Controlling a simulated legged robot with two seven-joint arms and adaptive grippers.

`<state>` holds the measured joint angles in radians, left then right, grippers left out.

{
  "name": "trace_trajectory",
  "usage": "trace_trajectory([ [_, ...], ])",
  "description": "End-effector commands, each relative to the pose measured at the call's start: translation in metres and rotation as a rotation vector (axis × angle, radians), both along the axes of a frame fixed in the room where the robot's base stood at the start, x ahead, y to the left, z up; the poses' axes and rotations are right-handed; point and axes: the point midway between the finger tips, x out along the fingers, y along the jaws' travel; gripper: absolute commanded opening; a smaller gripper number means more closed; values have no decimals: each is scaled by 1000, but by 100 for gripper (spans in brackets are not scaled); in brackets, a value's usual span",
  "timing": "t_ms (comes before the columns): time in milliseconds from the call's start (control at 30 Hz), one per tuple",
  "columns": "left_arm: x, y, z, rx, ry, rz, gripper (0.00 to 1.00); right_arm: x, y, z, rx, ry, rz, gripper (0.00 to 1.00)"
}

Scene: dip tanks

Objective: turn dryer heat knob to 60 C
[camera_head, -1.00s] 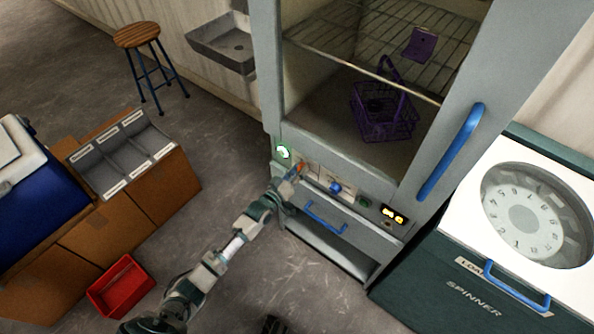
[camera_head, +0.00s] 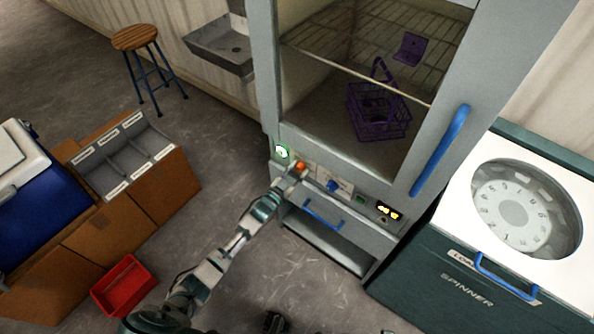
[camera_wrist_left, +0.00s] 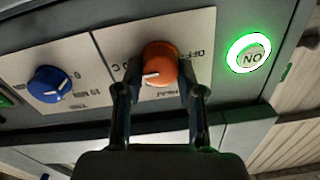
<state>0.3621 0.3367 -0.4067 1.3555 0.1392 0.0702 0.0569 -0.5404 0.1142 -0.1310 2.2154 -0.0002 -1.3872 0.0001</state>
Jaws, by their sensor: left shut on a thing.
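The dryer (camera_head: 345,175) is the tall grey cabinet in the middle of the head view, with its control panel below the glass door. The orange heat knob (camera_wrist_left: 159,64) sits on the panel in the left wrist view, its white pointer mark toward the lower left; the scale is largely hidden. My left gripper (camera_wrist_left: 158,80) has a finger on each side of this knob and is shut on it. In the head view the gripper (camera_head: 297,170) reaches the panel at the knob (camera_head: 301,166).
A blue timer knob (camera_wrist_left: 49,84) and a lit green ON button (camera_wrist_left: 249,56) flank the heat knob. A blue drawer handle (camera_head: 323,217) lies below. The spinner (camera_head: 470,285) stands to the right. A purple basket (camera_head: 378,115) is inside the dryer.

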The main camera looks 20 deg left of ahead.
Motion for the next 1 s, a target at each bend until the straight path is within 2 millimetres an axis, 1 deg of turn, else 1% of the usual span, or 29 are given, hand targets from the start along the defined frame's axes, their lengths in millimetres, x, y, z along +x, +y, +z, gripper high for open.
trace_trajectory([
  [33,-3,-1,-11,19,16,-1,3,0,0,-2,0,1,0,43],
  [300,-3,-1,-11,60,0,-1,4,1,0,-5,0,-1,0,43],
  [667,-3,-1,-11,62,-1,0,4,1,0,-5,0,-1,0,43],
  [700,-3,-1,-11,62,-1,0,46,1,0,-5,0,-1,0,43],
  [767,-3,-1,-10,61,-3,0,61,1,0,-5,0,0,0,43],
  [800,-3,0,-9,61,-5,0,64,1,0,-5,0,0,0,43],
  [1000,-2,0,-4,59,-13,0,64,1,0,-5,0,0,0,43],
])
